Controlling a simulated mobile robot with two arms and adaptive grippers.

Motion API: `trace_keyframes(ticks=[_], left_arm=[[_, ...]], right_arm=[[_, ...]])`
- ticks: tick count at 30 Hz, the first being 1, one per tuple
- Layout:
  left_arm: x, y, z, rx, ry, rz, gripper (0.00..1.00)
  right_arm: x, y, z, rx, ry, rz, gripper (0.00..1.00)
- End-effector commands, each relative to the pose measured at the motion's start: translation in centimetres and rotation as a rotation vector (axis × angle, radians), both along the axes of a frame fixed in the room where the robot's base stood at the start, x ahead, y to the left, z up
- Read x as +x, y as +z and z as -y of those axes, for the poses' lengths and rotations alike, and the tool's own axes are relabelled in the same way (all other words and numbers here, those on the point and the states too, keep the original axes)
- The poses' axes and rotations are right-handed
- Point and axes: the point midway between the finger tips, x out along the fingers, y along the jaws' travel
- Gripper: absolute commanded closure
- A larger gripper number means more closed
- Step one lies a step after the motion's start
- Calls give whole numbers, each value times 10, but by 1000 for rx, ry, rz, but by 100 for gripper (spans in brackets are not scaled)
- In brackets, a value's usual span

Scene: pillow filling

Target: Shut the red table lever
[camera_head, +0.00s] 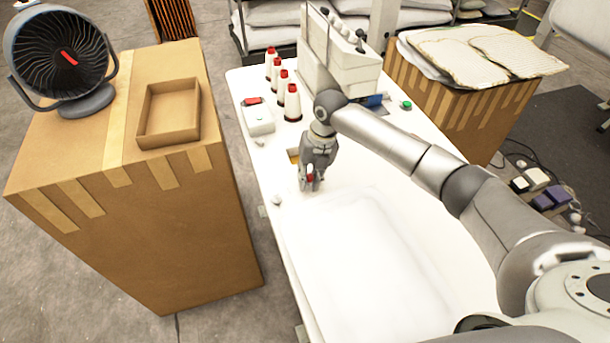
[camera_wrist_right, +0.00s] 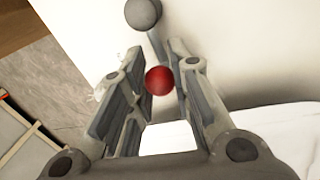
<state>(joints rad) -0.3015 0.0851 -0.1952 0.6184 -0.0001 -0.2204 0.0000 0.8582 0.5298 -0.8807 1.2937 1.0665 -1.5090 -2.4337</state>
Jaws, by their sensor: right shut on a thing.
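The red lever's round knob (camera_wrist_right: 159,80) sits between the fingers of my right gripper (camera_wrist_right: 158,92) in the right wrist view. In the head view, my right gripper (camera_head: 312,182) points down at the left part of the white table (camera_head: 265,165), with a bit of the red knob (camera_head: 310,177) showing at its fingertips. The gripper is shut on the red knob. My left gripper is not in view.
A grey ball knob (camera_wrist_right: 143,13) stands close beside the gripper, near the table's left edge. A white pillow (camera_head: 365,255) lies in front. Red-and-white thread cones (camera_head: 292,103) and a sewing machine (camera_head: 340,70) stand behind. A cardboard box (camera_head: 100,190) is left.

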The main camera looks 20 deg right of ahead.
Motion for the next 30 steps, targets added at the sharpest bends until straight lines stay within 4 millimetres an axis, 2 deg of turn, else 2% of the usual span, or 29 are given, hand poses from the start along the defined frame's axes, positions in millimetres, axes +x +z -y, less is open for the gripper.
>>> trace_keyframes(ticks=[11,12,18,26,30], left_arm=[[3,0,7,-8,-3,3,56],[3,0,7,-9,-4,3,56],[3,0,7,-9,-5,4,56],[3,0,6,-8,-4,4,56],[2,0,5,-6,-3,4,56]], right_arm=[[-1,-1,2,-4,2,-2,100],[-1,-1,2,-4,2,-2,79],[-1,-1,2,-3,2,-2,56],[0,0,1,-1,3,-1,56],[0,8,2,0,4,2,56]])
